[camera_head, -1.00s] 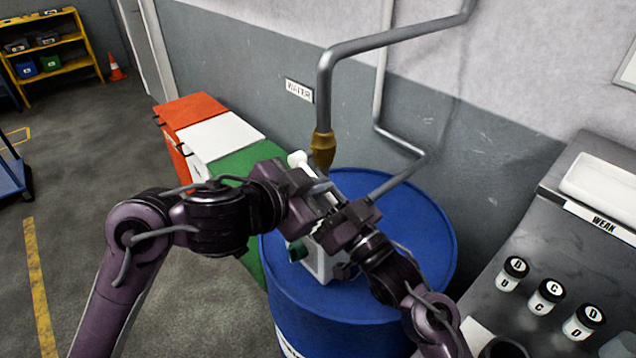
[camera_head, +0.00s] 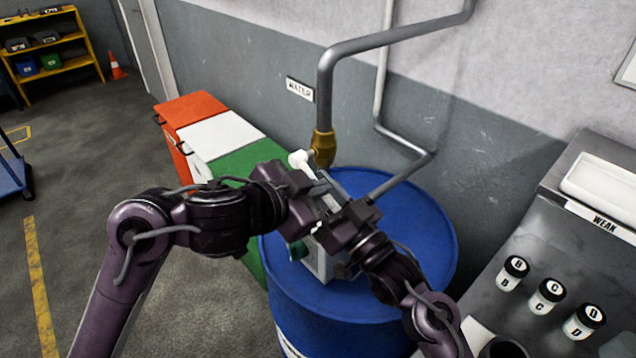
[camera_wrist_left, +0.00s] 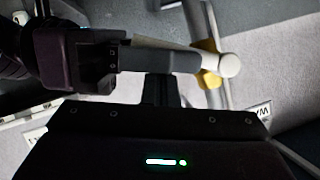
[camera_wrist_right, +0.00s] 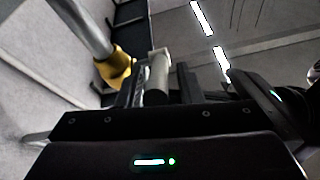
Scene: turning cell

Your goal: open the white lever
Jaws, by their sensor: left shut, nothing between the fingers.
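The white lever (camera_head: 300,159) shows its rounded white end beside the brass fitting (camera_head: 322,148) of the pipe; my grippers hide most of the rest in the head view. In the left wrist view the lever's round end (camera_wrist_left: 229,65) and pale bar show ahead of my left gripper. My left gripper (camera_head: 318,190) is shut and empty, close to the lever. My right gripper (camera_head: 334,204) is right beside it, its fingers near the lever. In the right wrist view a pale cylinder (camera_wrist_right: 159,74) stands at its fingers; whether they grip it is unclear.
A blue drum (camera_head: 420,235) stands below my grippers, with a pale grey box (camera_head: 318,265) with a green knob on it. Orange, white and green bins (camera_head: 225,135) line the wall at left. A grey bench (camera_head: 530,240) with labelled jars is at right.

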